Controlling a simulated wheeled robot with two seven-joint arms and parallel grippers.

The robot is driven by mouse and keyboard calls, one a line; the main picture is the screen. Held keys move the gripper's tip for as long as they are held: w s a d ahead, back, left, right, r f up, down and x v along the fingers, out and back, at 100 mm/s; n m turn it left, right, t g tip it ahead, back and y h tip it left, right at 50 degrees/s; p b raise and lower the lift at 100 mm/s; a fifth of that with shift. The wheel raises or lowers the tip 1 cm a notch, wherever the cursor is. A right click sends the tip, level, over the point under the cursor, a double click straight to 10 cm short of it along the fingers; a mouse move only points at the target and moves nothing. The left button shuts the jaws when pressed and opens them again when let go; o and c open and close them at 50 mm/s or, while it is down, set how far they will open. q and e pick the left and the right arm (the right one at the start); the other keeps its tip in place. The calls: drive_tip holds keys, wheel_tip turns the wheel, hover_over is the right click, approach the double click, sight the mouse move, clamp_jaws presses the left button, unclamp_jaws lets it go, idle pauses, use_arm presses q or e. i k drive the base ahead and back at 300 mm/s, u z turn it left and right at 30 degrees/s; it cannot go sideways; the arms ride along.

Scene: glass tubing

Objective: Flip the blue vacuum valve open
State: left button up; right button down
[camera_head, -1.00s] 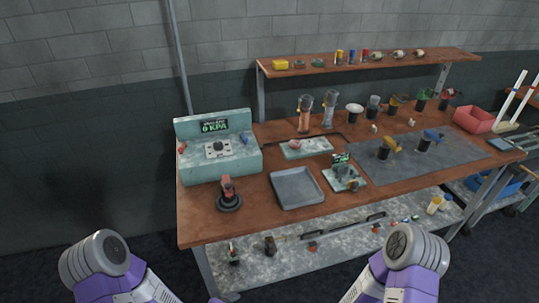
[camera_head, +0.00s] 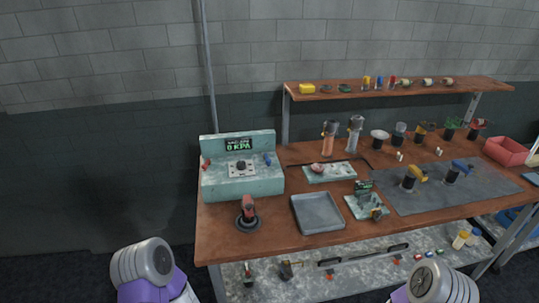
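The pale green vacuum unit (camera_head: 243,187) stands at the left end of the workbench. Its display (camera_head: 239,144) reads 0 KPA. The blue vacuum valve (camera_head: 268,158) is a small blue piece on the right of the unit's top, and a red one (camera_head: 206,163) is on the left. The valve's exact handle position is too small to tell. My two arms show only as white and purple links at the bottom edge, short of the bench. Neither gripper is in view.
The brown workbench (camera_head: 280,240) holds a black and red tool (camera_head: 248,214), a grey tray (camera_head: 318,213), a small green fixture (camera_head: 366,205) and a grey mat (camera_head: 440,190) with tools. A raised shelf (camera_head: 400,89) runs along the back. A pole (camera_head: 208,70) stands behind the unit.

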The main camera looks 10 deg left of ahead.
sight(268, 161)
drive_tip(key=k, duration=1.35)
drive_tip(key=u, duration=0.4)
drive_tip(key=i, duration=0.4)
drive_tip(key=u, duration=0.8)
drive_tip(key=i, duration=1.4)
drive_tip(key=z, duration=0.9)
